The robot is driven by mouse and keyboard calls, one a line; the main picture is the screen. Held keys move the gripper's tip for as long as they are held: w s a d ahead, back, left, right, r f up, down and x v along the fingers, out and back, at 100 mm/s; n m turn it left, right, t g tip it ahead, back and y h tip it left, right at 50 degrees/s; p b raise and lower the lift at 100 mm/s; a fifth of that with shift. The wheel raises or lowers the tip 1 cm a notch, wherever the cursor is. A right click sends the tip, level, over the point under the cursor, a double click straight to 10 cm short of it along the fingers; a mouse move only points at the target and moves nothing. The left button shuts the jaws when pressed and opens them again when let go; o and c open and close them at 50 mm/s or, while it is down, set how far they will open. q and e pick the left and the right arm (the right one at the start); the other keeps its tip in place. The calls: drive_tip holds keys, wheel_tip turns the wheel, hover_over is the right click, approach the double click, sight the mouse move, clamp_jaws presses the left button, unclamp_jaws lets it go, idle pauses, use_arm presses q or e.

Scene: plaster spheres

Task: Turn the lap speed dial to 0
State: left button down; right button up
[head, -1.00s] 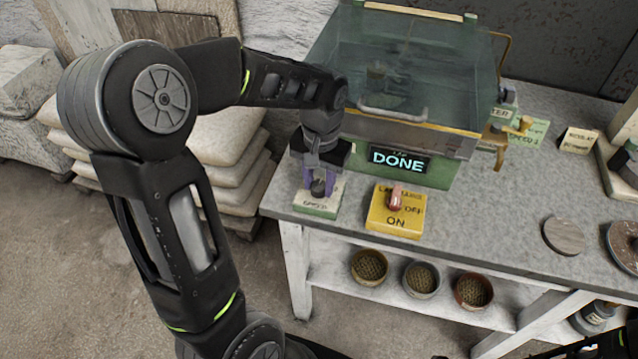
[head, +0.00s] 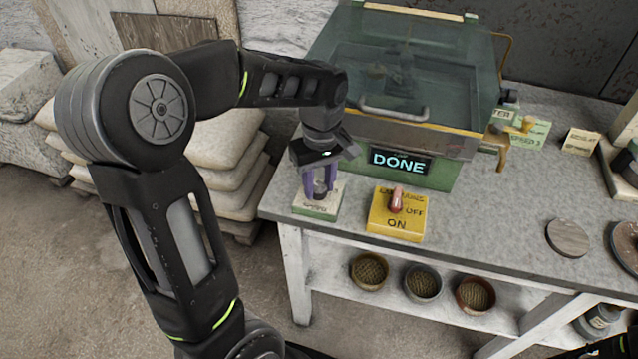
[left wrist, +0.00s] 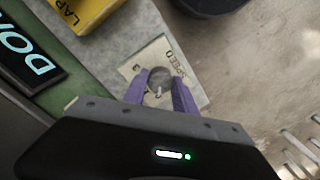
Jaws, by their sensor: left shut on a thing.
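The lap speed dial is a small grey round knob (left wrist: 159,78) on a pale plate (head: 309,209) at the left front corner of the bench. The plate carries the word SPEED and a few marks too small to read surely. My left gripper (head: 320,188) points down over the plate. Its purple fingers are shut on the knob, one on each side, as the left wrist view (left wrist: 160,88) shows. A small pale mark shows on the knob, but I cannot tell which number it points to. My right gripper is not in view.
A yellow switch plate (head: 389,223) with a red lever stands just right of the dial. Behind is a green machine with a clear cover (head: 450,60) and a DONE display (head: 400,161). A round disc (head: 567,238) lies to the right. Several bowls stand on the shelf below.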

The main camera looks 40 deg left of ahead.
sight(320, 187)
use_arm(q)
drive_tip(key=shift+w+r+n, duration=0.1)
drive_tip(key=shift+n, duration=0.6)
drive_tip(key=c, duration=1)
unclamp_jaws()
wheel_tip(320, 187, up, 8)
drive_tip(key=shift+f, duration=0.15)
